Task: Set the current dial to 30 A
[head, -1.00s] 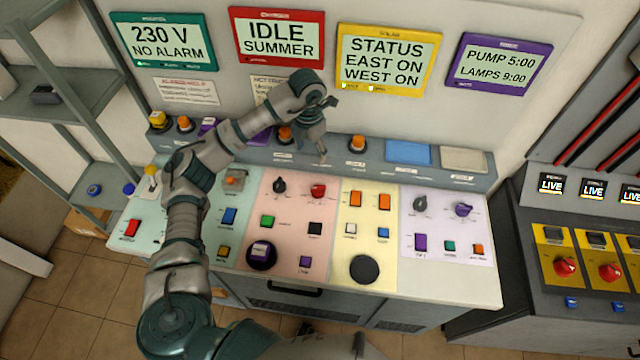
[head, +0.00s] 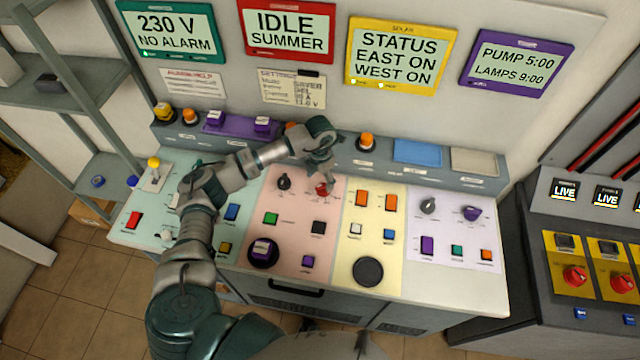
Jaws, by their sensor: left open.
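The pink charger panel (head: 290,222) carries a black dial (head: 284,182) and a red dial (head: 323,191) side by side near its top. Their scale marks are too small to read, so I cannot tell which is the current dial. My left gripper (head: 321,178) is open, pointing down right over the red dial and partly covering it. I cannot tell whether the fingers touch it. The charger display (head: 289,30) reads IDLE, SUMMER. My right gripper is out of view.
Green (head: 270,219), black (head: 318,228) and purple (head: 308,261) buttons and a round purple-topped control (head: 263,252) share the pink panel. Orange switches (head: 362,198) lie close right. A settings card (head: 292,89) hangs above. A rear ledge carries an orange lamp (head: 366,141).

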